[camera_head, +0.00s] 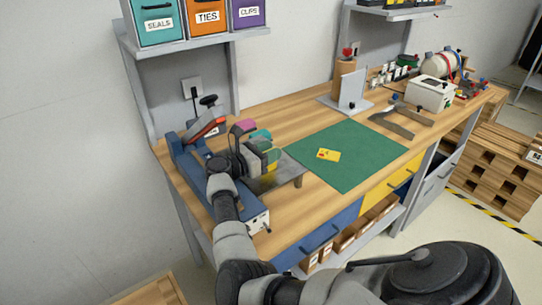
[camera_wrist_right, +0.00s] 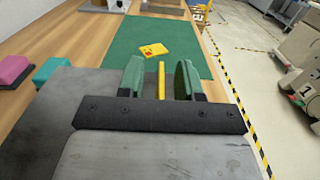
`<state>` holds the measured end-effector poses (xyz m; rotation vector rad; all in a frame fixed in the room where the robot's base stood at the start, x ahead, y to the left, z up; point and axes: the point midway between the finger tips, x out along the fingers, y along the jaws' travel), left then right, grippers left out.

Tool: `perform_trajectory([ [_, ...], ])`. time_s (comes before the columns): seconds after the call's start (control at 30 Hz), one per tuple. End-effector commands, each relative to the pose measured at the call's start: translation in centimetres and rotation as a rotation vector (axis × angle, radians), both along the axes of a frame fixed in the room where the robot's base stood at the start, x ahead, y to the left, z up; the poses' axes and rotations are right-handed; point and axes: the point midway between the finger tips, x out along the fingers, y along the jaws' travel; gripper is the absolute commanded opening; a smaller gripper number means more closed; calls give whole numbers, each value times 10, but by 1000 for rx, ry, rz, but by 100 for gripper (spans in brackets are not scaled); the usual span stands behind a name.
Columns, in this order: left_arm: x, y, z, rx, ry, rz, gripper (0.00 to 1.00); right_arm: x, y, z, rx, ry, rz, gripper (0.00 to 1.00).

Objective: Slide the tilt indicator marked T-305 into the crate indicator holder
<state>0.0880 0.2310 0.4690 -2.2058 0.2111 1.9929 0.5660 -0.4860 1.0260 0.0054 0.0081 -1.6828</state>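My right gripper (camera_head: 272,157) is over the left part of the bench. In the right wrist view its two green-padded fingers (camera_wrist_right: 160,78) stand apart, with a thin upright yellow piece (camera_wrist_right: 161,80) between them. Gaps show on both sides of that piece. Yellow also shows under the gripper in the head view (camera_head: 268,169). A yellow card with red marks (camera_head: 328,155) lies flat on the green mat; it also shows in the wrist view (camera_wrist_right: 153,50). No T-305 marking is readable. I cannot make out the indicator holder. My left gripper is not in view.
The green mat (camera_head: 352,170) is otherwise clear. A blue device (camera_head: 187,160) stands left. A slatted wooden crate (camera_head: 497,170) stands right on the floor.

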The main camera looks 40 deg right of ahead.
Motion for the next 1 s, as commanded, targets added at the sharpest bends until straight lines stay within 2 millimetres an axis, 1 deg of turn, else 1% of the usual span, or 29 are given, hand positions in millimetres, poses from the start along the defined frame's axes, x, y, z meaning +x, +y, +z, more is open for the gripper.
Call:
perform_trajectory([
  [0.03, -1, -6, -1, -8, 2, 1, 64, 1, 1, -1, 1, 0, 2, 35],
  [0.1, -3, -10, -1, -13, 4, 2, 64, 1, 1, -1, 1, 0, 2, 34],
  [0.17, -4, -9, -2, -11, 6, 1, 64, 1, 1, -1, 1, -1, 2, 24],
  [0.3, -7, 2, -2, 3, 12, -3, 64, 1, 1, 0, 1, -1, 2, 3],
  [0.33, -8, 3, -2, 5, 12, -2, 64, 1, 1, 0, 1, -1, 1, 0],
  [0.67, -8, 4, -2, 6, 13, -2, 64, 0, 1, -1, 2, 0, 1, 0],
  [0.77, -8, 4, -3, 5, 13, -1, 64, 0, 1, 2, 2, -1, 1, 0],
  [0.87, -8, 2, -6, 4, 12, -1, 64, 1, 1, 8, 2, -4, 1, 0],
  [0.97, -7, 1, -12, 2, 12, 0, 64, 0, 1, 21, 0, -5, 0, 0],
  [1.0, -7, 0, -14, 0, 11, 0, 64, 1, 1, 27, 0, -7, 0, 0],
])
